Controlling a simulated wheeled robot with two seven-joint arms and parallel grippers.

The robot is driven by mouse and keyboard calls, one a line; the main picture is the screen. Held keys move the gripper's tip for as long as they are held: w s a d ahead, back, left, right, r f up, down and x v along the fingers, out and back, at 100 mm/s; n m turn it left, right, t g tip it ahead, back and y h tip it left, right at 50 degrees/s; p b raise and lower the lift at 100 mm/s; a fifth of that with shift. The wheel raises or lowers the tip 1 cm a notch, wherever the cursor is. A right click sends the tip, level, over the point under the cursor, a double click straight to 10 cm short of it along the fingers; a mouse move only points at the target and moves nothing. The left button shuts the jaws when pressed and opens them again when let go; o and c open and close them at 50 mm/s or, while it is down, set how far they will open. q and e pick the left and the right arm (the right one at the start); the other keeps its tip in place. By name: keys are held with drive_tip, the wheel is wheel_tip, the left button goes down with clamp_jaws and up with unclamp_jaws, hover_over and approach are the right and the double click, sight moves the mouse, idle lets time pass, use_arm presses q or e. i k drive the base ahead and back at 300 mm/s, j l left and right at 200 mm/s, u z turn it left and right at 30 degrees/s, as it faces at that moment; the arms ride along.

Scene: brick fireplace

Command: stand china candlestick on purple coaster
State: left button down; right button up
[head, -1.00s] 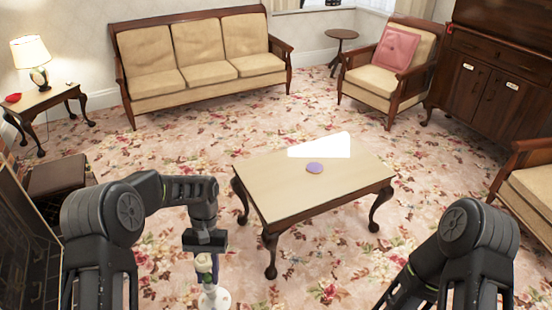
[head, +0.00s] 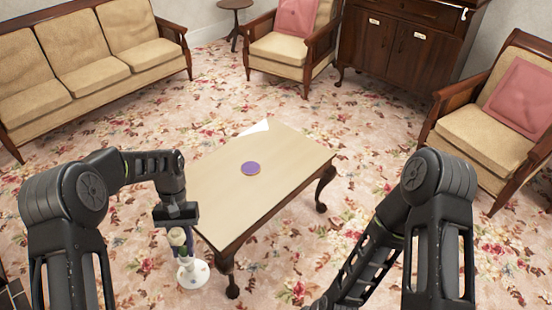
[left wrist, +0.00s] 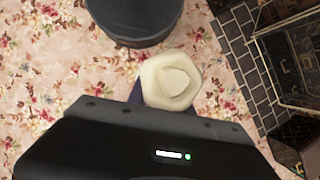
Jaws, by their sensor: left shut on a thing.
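The china candlestick (head: 190,272) is white with a wide round base. My left gripper (head: 180,232) is shut on its upper part and holds it upright beside the table's near left corner. In the left wrist view the candlestick's pale top (left wrist: 171,80) shows at the gripper's edge; the fingertips are mostly hidden. The purple coaster (head: 251,168) is a flat disc lying on the wooden coffee table (head: 285,180), with nothing on it. It lies ahead and to the right of my left gripper. My right arm shows at the right, but its gripper is out of view.
The tabletop around the coaster is clear. A white patch (head: 257,127) shows at the table's far edge. A sofa (head: 100,60), two armchairs and a dark cabinet (head: 400,50) stand farther back. A brick hearth (left wrist: 240,60) edges the left wrist view. Flowered carpet surrounds the table.

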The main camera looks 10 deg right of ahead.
sight(251, 168)
drive_tip(key=i+j+z, duration=0.2)
drive_tip(key=z, duration=0.15)
drive_tip(key=i+j+z, duration=0.2)
drive_tip(key=z, duration=0.2)
drive_tip(key=i+j+z, duration=0.1)
drive_tip(key=j+z, duration=0.65)
drive_tip(key=i+j+z, duration=0.1)
drive_tip(key=j+z, duration=0.25)
drive_tip(key=j, duration=0.1)
